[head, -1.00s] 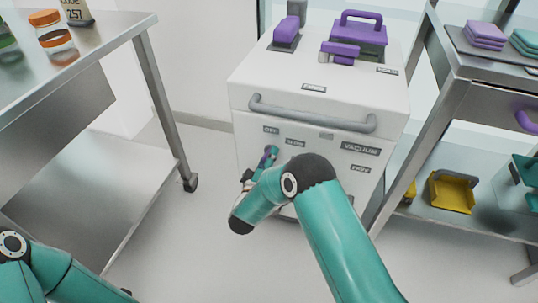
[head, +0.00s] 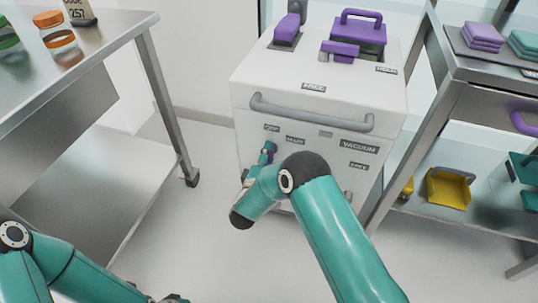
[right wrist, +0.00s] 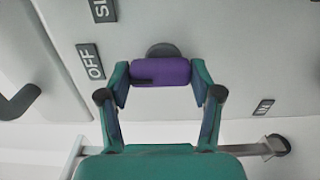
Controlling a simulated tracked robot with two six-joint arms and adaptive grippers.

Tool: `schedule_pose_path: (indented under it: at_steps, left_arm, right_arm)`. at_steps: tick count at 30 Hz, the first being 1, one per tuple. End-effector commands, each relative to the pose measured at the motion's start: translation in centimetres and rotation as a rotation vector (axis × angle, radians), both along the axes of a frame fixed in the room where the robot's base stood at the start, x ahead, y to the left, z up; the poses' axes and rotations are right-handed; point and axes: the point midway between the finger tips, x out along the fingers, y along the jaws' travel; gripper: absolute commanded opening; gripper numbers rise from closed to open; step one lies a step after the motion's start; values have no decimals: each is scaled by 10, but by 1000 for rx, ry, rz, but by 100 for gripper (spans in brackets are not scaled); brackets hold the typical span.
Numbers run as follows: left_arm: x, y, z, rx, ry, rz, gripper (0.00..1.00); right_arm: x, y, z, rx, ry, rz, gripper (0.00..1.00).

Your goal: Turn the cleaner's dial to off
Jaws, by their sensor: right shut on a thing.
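The cleaner (head: 310,101) is a white box with a grey bar handle, standing on the floor in the head view. Its dial (right wrist: 160,73) is a purple grip on a dark round base in the right wrist view. A dark mark on the grip lies toward its left end, on the side of the OFF label (right wrist: 90,61). My right gripper (right wrist: 160,77) is shut on the dial, one finger at each end. In the head view, my right arm hides most of the dial. My left gripper (head: 172,299) barely shows at the bottom edge, mostly cut off.
A steel table (head: 60,95) with jars stands at the left. A steel shelf rack (head: 480,105) at the right holds folded cloths (head: 483,37) and a yellow dustpan (head: 447,189). Clear floor lies between the table and the cleaner.

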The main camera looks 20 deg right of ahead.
Motion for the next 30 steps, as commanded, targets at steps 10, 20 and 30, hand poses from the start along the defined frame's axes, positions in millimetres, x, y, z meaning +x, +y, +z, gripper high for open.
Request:
schedule_pose_path:
  at_steps: [10,20,30]
  left_arm:
    - [0,0,0,0,0,0,40]
    - [0,0,0,0,0,0,40]
    - [0,0,0,0,0,0,40]
  right_arm:
    - [0,2,-3,0,9,8,79]
    - [0,1,-1,0,4,4,90]
    - [-22,17,-1,-1,6,7,90]
